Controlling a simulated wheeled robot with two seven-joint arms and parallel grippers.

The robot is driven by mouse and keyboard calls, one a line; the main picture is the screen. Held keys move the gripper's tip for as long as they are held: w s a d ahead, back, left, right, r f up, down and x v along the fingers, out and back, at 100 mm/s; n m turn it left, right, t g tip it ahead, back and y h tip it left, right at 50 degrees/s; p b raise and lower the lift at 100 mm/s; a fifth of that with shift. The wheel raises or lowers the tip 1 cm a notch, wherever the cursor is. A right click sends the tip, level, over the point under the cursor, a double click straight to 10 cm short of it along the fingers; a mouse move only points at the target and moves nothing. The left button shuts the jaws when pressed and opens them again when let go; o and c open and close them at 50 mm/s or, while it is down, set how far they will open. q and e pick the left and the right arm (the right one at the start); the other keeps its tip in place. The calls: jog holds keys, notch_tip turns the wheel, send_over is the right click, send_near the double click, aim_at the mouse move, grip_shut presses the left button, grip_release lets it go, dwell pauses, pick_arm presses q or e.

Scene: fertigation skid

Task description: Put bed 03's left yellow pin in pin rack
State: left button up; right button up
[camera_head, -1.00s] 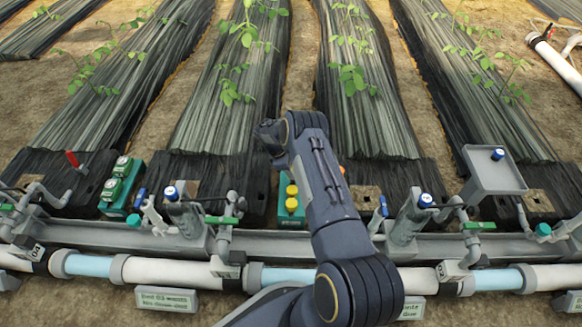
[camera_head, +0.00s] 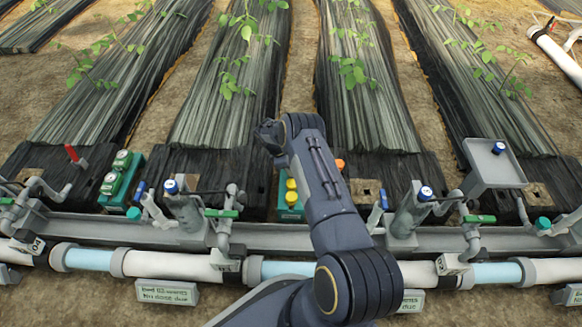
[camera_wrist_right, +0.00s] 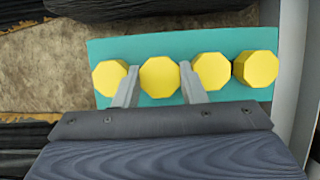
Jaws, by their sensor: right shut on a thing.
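A teal pin rack (camera_wrist_right: 215,42) fills the middle of the right wrist view, with several yellow pins in a row. My right gripper (camera_wrist_right: 159,84) is shut on a yellow pin (camera_wrist_right: 159,77), second from the left in that row. A yellow pin (camera_wrist_right: 109,76) is just left of the fingers, and two more are to the right. I cannot tell how deep the held pin sits. My left gripper is not in view.
A green block (camera_head: 121,178) with round white-marked tops stands left on the black sheeting. Blue-capped valves (camera_head: 171,187) (camera_head: 426,193) rise from the grey channel (camera_head: 120,232). A grey tray (camera_head: 493,170) stands at right. White and blue pipes run across the front.

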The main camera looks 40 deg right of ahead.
jog(key=shift+f, duration=0.2)
dwell(0.3)
jog(key=shift+f, duration=0.5)
jog(key=o, duration=1)
jog(key=shift+r+p, duration=2.05)
jog(key=shift+r, duration=1.9)
